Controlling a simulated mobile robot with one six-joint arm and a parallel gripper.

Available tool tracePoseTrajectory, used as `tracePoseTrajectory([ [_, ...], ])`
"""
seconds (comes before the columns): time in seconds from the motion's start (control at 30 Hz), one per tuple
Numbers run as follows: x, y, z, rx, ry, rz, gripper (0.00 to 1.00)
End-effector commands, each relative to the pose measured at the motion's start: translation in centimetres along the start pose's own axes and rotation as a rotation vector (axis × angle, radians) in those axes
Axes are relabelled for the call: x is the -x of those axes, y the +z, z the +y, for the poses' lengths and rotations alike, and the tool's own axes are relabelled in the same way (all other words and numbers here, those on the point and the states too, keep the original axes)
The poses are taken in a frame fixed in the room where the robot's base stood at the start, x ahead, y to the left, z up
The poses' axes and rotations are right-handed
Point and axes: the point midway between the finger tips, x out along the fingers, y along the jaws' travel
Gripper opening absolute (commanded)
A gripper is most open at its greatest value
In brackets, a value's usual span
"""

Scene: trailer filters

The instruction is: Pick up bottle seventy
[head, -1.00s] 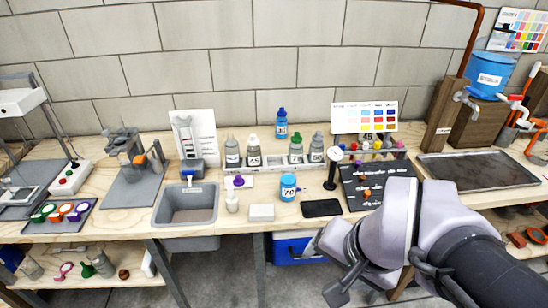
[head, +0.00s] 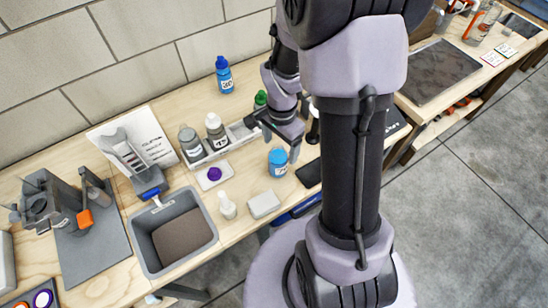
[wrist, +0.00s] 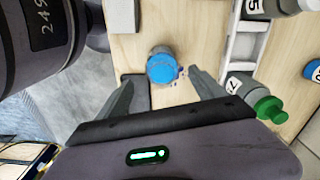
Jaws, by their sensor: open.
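Bottle seventy (head: 278,164) is a short bottle with a blue cap and a blue body with a white label; it stands upright on the wooden bench, right of the sink. In the wrist view its blue top (wrist: 162,68) shows ahead of my gripper (wrist: 161,79), between the lines of the two fingers. My gripper (head: 279,139) is open and empty, above and close to the bottle in the head view. It does not appear to touch the bottle.
A white rack (head: 238,134) with grey bottles stands behind the bottle. A black flat item (head: 309,173) and a white block (head: 264,204) lie beside it. A taller blue bottle (head: 225,75) stands near the wall. The grey sink (head: 133,228) is at left.

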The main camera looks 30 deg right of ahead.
Motion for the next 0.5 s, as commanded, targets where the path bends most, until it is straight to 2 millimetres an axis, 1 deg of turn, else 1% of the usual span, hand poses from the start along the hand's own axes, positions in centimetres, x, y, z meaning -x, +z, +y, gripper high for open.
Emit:
tracePoseTrajectory([
  [0.03,-1.5,0.1,0.0,0.0,0.002,-0.001,0.79],
  [0.1,-2.4,0.0,0.0,0.0,0.001,-0.001,0.79],
  [0.27,-3.6,0.1,-0.1,0.001,-0.001,0.0,0.79],
  [0.37,-5.6,0.2,-0.1,0.002,0.0,0.0,0.79],
  [0.4,-6.5,0.3,-0.2,0.003,0.0,-0.001,0.79],
  [0.5,-8.1,0.3,-0.2,0.001,0.0,-0.001,0.79],
])
